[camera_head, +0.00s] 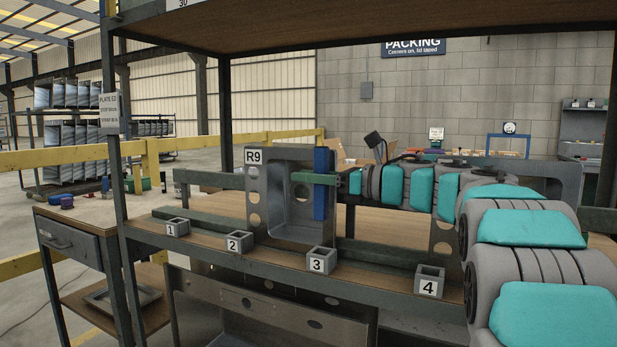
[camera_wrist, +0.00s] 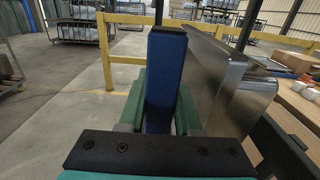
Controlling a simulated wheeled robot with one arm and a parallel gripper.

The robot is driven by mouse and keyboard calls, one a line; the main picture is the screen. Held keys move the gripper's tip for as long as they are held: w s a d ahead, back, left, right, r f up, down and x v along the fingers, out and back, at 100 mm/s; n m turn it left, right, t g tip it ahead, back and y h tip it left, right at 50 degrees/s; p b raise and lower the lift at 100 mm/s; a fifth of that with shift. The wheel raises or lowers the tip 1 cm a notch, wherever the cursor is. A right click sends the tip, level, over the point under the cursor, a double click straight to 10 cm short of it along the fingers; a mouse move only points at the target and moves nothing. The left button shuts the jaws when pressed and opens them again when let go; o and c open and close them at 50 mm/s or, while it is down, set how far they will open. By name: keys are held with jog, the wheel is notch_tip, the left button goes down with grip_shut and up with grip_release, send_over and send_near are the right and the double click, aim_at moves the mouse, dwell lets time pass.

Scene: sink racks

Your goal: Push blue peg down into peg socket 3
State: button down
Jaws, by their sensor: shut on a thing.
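The blue peg (camera_head: 321,200) is upright in the head view, held by my gripper (camera_head: 318,179), whose green fingers are shut around it. The wrist view also shows the blue peg (camera_wrist: 165,80) between my green gripper fingers (camera_wrist: 160,118). The peg's lower end is above peg socket 3 (camera_head: 320,260), a small grey open-topped box labelled 3 on the shelf's front edge. A gap shows between the peg's bottom and the socket in the head view. The socket's inside is mostly hidden.
Sockets 1 (camera_head: 177,227), 2 (camera_head: 239,241) and 4 (camera_head: 429,279) stand along the same shelf (camera_head: 205,231). A grey sink panel marked R9 (camera_head: 262,200) stands upright behind the peg. The rack post (camera_head: 113,150) is at the left, and an upper shelf (camera_head: 390,22) is overhead.

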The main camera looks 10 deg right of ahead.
aim_at(315, 204)
jog(key=shift+s+d+f+b, duration=0.1)
jog(key=shift+d+f+b, duration=0.1)
jog(key=shift+b, duration=0.45)
notch_tip(315, 204, down, 6)
jog(key=b, duration=0.6)
jog(key=shift+a+r, duration=0.1)
jog(key=shift+r, duration=0.1)
jog(key=shift+b, duration=0.3)
jog(key=shift+b, duration=1.45)
dwell(0.9)
jog(key=shift+f+b, duration=2.55)
jog(key=shift+b, duration=0.35)
jog(key=c, duration=0.5)
grip_release()
